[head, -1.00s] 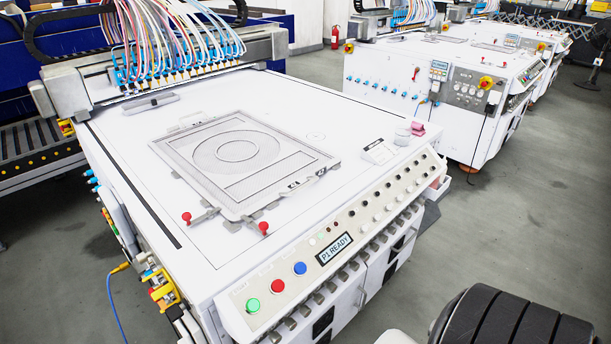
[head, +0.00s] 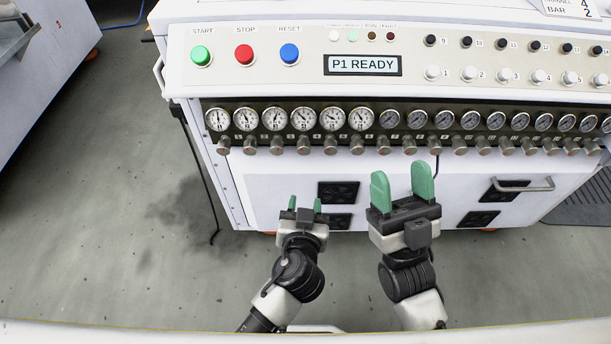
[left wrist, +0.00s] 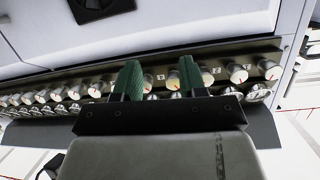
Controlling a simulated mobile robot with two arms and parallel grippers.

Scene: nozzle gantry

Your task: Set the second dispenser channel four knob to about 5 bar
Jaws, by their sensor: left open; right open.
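A row of small grey knobs under round gauges runs along the front of the white machine. The fourth knob from the left (head: 303,150) sits under its gauge (head: 303,118), whose reading is too small to tell. My left gripper (head: 305,204) is open and empty, below and in front of that knob, apart from it. In the left wrist view, the fourth knob (left wrist: 173,80) from the right shows between the green fingers, beyond the tips. My right gripper (head: 401,185) is open and empty, to the right and below the row. I cannot tell which dispenser this is.
Above the row are a P1 READY display (head: 363,65), green (head: 201,55), red (head: 244,54) and blue (head: 289,54) buttons. A card (head: 585,10) shows CHANNEL, BAR, 4 and 2. A handle (head: 522,186) sticks out lower right. Grey floor is free to the left.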

